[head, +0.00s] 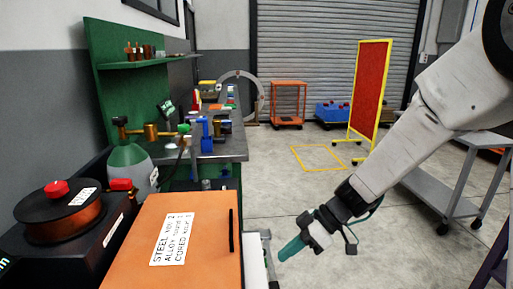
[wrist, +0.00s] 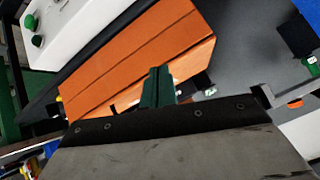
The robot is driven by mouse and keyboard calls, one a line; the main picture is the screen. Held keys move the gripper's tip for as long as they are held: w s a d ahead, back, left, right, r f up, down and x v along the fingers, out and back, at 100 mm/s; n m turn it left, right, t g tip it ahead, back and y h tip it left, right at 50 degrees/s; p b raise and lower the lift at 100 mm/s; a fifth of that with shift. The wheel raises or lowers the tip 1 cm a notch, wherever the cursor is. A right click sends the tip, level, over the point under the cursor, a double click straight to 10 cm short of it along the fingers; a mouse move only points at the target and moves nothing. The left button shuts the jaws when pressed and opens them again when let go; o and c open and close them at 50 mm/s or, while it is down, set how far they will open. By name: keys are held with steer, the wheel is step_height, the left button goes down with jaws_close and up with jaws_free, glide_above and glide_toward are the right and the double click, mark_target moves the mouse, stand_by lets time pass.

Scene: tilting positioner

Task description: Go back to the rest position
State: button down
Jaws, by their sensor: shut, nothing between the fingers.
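My gripper (head: 291,248) shows in the head view at the lower middle, at the end of my white arm that comes in from the right. Its teal fingers are together and empty, pointing down and left, to the right of the orange cabinet. In the wrist view the dark green fingers (wrist: 157,86) are closed together at the centre, in front of an orange surface (wrist: 135,55).
The orange labelled cabinet (head: 180,240) and a wire spool (head: 65,215) stand at the lower left. A green workbench (head: 215,148) with tools is behind. A red screen (head: 370,88) and a grey cart (head: 440,190) stand right. Open floor lies in the middle.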

steer(key=s+d+r+m+t+h, duration=0.1)
steer(key=s+d+r+m+h, duration=0.3)
steer(key=s+d+r+m, duration=0.3)
steer(key=s+d+r+m+t+h, duration=0.1)
steer(key=s+d+r+m+h, duration=0.4)
steer(key=s+d, duration=0.6)
steer(key=shift+s+d+r+m+t, duration=0.35)
steer(key=shift+s+r+m, duration=0.75)
steer(key=shift+s+m, duration=0.45)
steer(key=shift+w, duration=0.15)
